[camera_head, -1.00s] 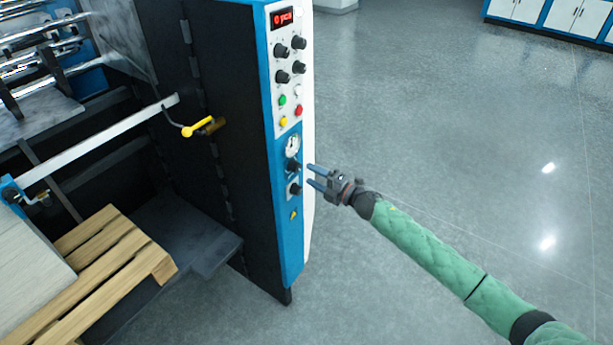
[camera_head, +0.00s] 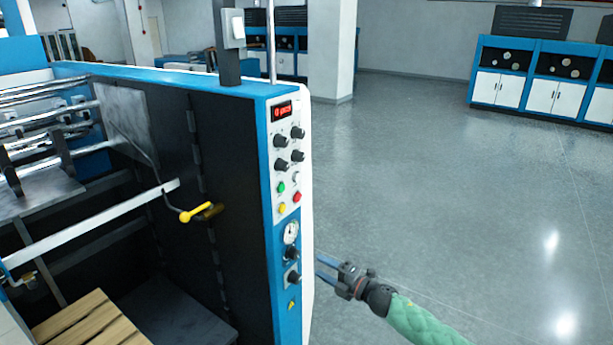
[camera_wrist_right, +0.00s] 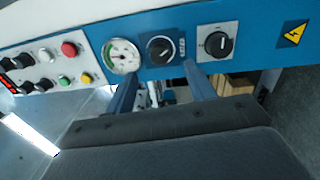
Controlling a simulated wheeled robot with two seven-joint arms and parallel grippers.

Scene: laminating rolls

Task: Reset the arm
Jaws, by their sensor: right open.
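My right gripper (camera_head: 325,270) is at the lower middle of the head view, its green-sleeved arm coming in from the lower right. Its two blue fingers are apart and empty, beside the machine's control panel (camera_head: 284,220). In the right wrist view the fingers (camera_wrist_right: 160,98) point at the panel, just below a black knob (camera_wrist_right: 160,48) and a pressure gauge (camera_wrist_right: 121,57). A second black knob (camera_wrist_right: 217,43) is to the right. I cannot tell whether a finger touches the panel. My left gripper is not in view.
The large blue and black machine (camera_head: 235,240) fills the left side, with a yellow-handled lever (camera_head: 200,212) and a wooden pallet (camera_head: 85,325). Open grey floor (camera_head: 440,180) lies to the right. Blue and white cabinets (camera_head: 540,90) stand at the back right, near a white pillar (camera_head: 333,50).

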